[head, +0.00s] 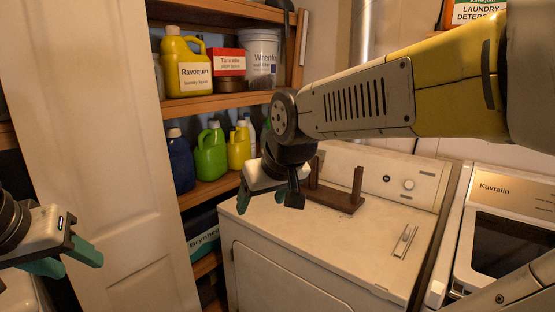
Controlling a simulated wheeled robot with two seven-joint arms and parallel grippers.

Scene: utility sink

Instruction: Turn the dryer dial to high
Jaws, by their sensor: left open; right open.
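The dryer (290,258) is a white machine in the middle of the head view, with a control panel (367,170) along its back edge. A small round pale dial (409,184) sits on the right part of the panel; its setting is too small to read. My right gripper (262,202) is open and empty above the dryer's back left part, left of the dial and well apart from it. My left gripper (80,261) is open and empty at the far left, in front of a white door.
A dark wooden stand (336,200) with two uprights is on the dryer top, between my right gripper and the dial. A small metal plate (405,242) lies on the front right of the top. Shelves with bottles (211,152) stand left; another machine (509,218) stands right.

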